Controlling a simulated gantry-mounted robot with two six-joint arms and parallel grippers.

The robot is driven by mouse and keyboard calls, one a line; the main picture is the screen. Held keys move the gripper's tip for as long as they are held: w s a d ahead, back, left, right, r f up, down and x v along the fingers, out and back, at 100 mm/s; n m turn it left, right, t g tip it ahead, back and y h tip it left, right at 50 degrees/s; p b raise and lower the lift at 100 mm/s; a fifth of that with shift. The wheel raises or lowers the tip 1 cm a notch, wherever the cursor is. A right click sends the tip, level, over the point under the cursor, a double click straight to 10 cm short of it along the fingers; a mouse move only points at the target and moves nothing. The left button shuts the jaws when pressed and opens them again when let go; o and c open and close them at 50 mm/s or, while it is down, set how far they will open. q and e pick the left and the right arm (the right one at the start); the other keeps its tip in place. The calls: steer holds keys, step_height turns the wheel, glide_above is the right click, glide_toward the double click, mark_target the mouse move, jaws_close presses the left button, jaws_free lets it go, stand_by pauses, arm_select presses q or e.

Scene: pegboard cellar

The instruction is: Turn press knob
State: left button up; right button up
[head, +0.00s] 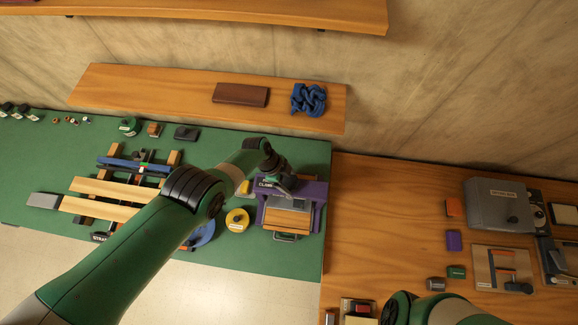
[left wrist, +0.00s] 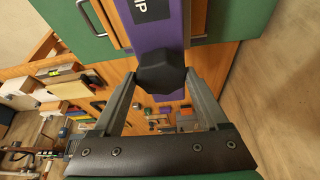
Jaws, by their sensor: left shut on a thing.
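The purple press (head: 316,192) stands on the right end of the green bench, with a grey plate and a wooden block at its front. My left gripper (head: 280,180) is at the top of the press, and its arm hides part of the bench. In the left wrist view the black faceted press knob (left wrist: 161,70) sits between my two grey fingers, which are shut on it. The purple press body (left wrist: 153,22) with white lettering lies just beyond the knob. In the head view the knob is mostly hidden by the gripper. My right gripper is out of view.
A yellow round item (head: 237,219) and a partly hidden blue disc (head: 203,233) are left of the press. Wooden slats (head: 104,190) lie further left. A wooden shelf (head: 180,92) hangs behind. A grey box (head: 496,204) stands on the wooden bench (head: 375,225) at right.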

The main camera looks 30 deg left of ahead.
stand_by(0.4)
arm_select(q)
steer(key=o, duration=1.3)
steer(key=shift+c, duration=0.2)
steer(key=shift+r, duration=0.1)
